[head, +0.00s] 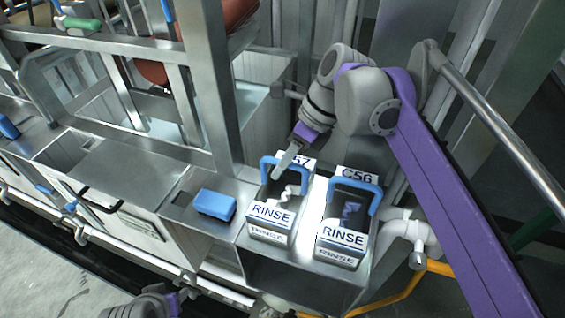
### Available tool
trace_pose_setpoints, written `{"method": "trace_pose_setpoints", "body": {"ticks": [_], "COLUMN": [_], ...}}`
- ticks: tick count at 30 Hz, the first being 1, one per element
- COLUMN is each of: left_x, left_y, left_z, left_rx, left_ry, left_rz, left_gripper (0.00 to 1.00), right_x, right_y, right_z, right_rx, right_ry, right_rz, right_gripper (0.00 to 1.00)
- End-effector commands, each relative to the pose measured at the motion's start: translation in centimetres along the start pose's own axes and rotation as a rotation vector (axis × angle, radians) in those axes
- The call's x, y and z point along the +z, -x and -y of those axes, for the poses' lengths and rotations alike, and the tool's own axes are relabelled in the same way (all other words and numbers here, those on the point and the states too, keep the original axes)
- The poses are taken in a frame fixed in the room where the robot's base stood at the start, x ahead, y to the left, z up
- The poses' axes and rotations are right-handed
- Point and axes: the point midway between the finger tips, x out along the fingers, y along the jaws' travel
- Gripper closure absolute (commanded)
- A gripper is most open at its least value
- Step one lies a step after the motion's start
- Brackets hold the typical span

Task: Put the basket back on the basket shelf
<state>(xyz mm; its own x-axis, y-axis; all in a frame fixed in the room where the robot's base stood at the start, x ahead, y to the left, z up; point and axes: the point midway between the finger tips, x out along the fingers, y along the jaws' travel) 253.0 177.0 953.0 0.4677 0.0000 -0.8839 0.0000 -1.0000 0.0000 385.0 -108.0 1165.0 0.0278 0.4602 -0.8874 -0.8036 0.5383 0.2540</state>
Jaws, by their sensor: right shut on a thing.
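Two dark open-topped baskets with blue handles and white RINSE labels stand side by side on a metal ledge (237,232) right of centre. My right gripper (283,168) reaches down from the upper right and is shut on the blue handle of the left basket (268,213), whose partly hidden tag ends in 57. This basket is upright; I cannot tell whether it touches the ledge. The right basket (342,236), tagged C56, stands close beside it. Pale webbing shows inside the left basket. I cannot tell which surface is the basket shelf. Only part of my left arm shows at the bottom edge.
A blue block (215,205) sits on the metal top left of the baskets. A metal post (212,100) rises just behind. White pipes (408,232) and a yellow pipe (395,296) run at the right. Metal tanks line the left; grey floor (50,270) is clear.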

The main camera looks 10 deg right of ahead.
Motion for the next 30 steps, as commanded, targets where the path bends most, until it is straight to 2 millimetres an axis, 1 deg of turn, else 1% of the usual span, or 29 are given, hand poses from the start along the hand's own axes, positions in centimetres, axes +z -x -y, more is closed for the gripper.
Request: {"method": "trace_pose_setpoints", "body": {"ticks": [1,5,6,13,17,20,27,30], "left_x": [0.1,0.1,0.1,0.0,-0.2,-0.3,-0.7,-0.9], "left_y": [-0.1,0.0,0.0,0.0,0.2,0.2,0.6,0.8], "left_z": [0.0,0.0,0.0,0.0,0.0,0.0,0.0,0.0], "left_rx": [0.000,0.000,0.000,0.000,0.000,0.000,0.000,0.000], "left_ry": [0.000,0.000,0.000,0.000,0.000,0.000,0.000,0.000], "left_rz": [0.001,0.000,0.000,0.000,-0.002,-0.002,-0.007,-0.008], "left_gripper": [0.50,0.50,0.50,0.50,0.50,0.50,0.50,0.50], "right_x": [-0.1,0.0,0.0,0.0,0.1,0.1,0.1,0.1], "right_y": [-0.1,-0.1,-0.1,0.0,0.7,2.1,7.4,9.3], "right_z": [0.0,0.0,0.0,0.0,0.0,0.0,0.0,0.0], "right_rx": [0.000,0.000,0.000,0.000,-0.001,-0.002,-0.002,-0.002], "right_ry": [0.000,0.000,0.000,0.000,-0.001,-0.003,-0.003,-0.003], "right_rz": [0.000,0.000,0.000,0.000,0.000,0.001,0.001,0.001], "right_gripper": [0.76,0.53,0.52,0.52,0.52,0.52,0.52,0.52]}}
